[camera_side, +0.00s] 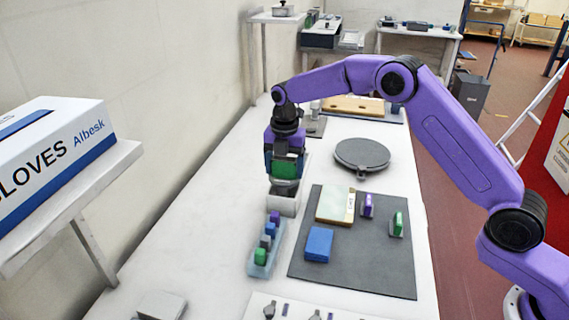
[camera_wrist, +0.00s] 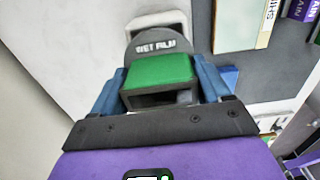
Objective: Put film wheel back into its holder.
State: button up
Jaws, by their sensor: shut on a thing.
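My gripper (camera_side: 285,164) is shut on the film wheel's green block, with a blue finger on each side of it. The fingers also show in the wrist view (camera_wrist: 160,84). The film wheel (camera_wrist: 155,46) is a grey disc marked "WET FILM" with the green block attached. In the side view its grey lower part shows below the green block (camera_side: 285,167). The holder (camera_side: 286,206) is a pale grey box on the bench, directly under the wheel. Its rim (camera_wrist: 150,19) shows behind the disc in the wrist view. I cannot tell how deep the wheel sits in it.
A clear rack (camera_side: 262,259) with several coloured blocks stands just in front of the holder. A dark mat (camera_side: 375,250) to the right bears a cream box (camera_side: 331,206) and a blue block (camera_side: 318,244). A round grey plate (camera_side: 362,154) stands behind the mat.

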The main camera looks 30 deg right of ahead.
aim_at(284, 159)
jog(key=shift+f, duration=1.6)
jog(key=o, duration=1.1)
jog(key=shift+r, duration=0.1)
jog(key=shift+r, duration=3.4)
